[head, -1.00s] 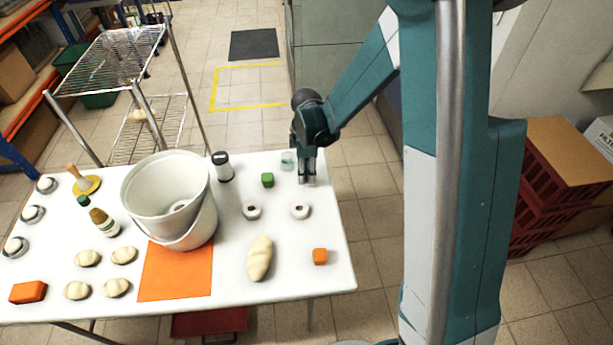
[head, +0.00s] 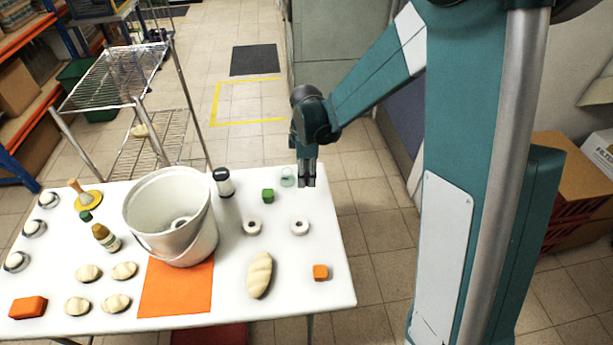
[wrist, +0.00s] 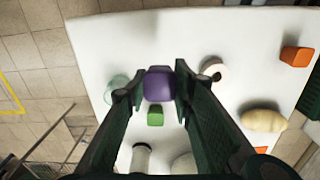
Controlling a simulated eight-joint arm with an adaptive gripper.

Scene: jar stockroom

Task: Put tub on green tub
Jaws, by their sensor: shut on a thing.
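A purple tub (wrist: 159,83) sits between my fingertips in the wrist view, and my gripper (wrist: 155,92) is shut on it. In the head view my gripper (head: 307,182) hangs above the table's far right part, and the purple tub cannot be made out there. The green tub (head: 268,195) stands on the table, left of my gripper, with nothing on it. It also shows in the wrist view (wrist: 155,117), just below the purple tub in the picture and apart from it.
The white table (head: 225,285) also holds a clear glass (head: 288,177), a dark-capped jar (head: 223,183), white rings (head: 252,227), a loaf (head: 260,275), an orange block (head: 320,272) and a large bucket (head: 187,240). Bare table lies around the green tub.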

